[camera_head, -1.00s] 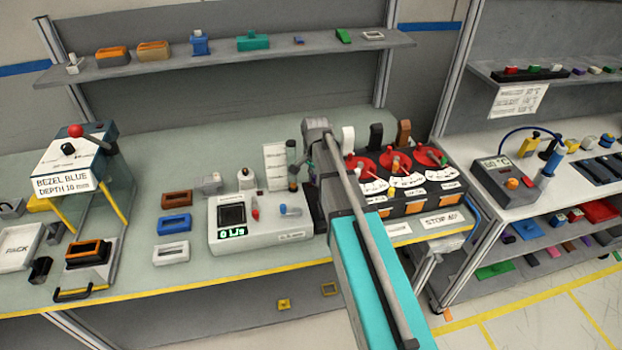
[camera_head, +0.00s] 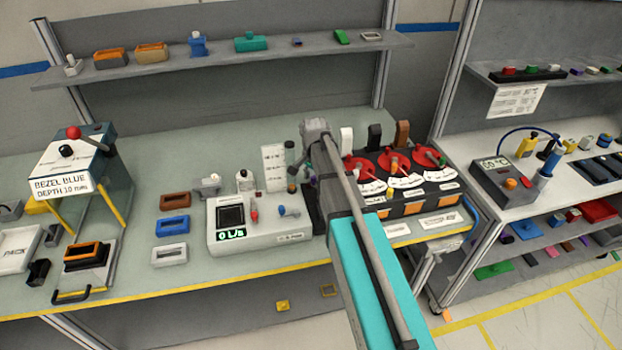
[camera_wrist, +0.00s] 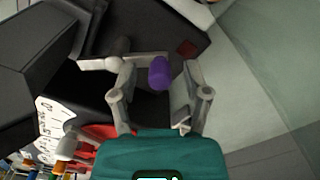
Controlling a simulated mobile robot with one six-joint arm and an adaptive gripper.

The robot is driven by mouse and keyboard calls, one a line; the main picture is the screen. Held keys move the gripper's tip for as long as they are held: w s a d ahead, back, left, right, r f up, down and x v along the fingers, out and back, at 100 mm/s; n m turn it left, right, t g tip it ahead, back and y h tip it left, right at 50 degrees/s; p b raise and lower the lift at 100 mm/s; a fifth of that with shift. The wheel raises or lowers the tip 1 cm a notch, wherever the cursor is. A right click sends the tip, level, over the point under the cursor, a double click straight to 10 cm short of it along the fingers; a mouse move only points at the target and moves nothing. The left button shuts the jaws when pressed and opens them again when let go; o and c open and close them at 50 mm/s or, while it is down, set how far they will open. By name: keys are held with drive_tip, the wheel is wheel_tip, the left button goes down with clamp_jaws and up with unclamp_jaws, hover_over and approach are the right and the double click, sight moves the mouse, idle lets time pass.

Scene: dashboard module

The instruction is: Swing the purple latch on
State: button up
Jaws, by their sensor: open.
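The purple latch (camera_wrist: 160,73) shows in the wrist view as a rounded purple knob above a dark panel. My gripper (camera_wrist: 160,85) is open, with one finger on each side of the knob. The knob appears between the fingers, and I cannot tell whether either finger touches it. In the head view my own arm covers this spot, so I cannot make out the latch or my fingertips there.
A white flow meter box (camera_head: 260,222) reading 0 L/s stands left of my arm. A dark panel with red round dials (camera_head: 393,162) and white scales stands close on the right. Coloured bezels (camera_head: 172,226) lie farther left. A shelf (camera_head: 220,62) runs above the bench.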

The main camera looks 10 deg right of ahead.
wheel_tip(320, 180, up, 2)
drive_tip(key=n+p, duration=0.2)
drive_tip(key=n, duration=0.1)
drive_tip(key=shift+n, duration=0.3)
drive_tip(key=r+n+p, duration=0.1)
drive_tip(key=n, duration=0.2)
drive_tip(key=shift+r+p, duration=0.35)
drive_tip(key=r+n+p, duration=0.1)
drive_tip(key=n, duration=0.1)
drive_tip(key=r+n+p, duration=0.1)
drive_tip(key=n, duration=0.1)
drive_tip(key=r+n+p, duration=0.1)
drive_tip(key=n, duration=0.1)
drive_tip(key=n+p, duration=0.1)
drive_tip(key=n, duration=0.1)
drive_tip(key=shift+a+r, duration=0.1)
drive_tip(key=shift+r, duration=0.3)
wheel_tip(320, 180, up, 6)
drive_tip(key=n+p, duration=0.6)
drive_tip(key=n, duration=0.8)
drive_tip(key=shift+r, duration=0.15)
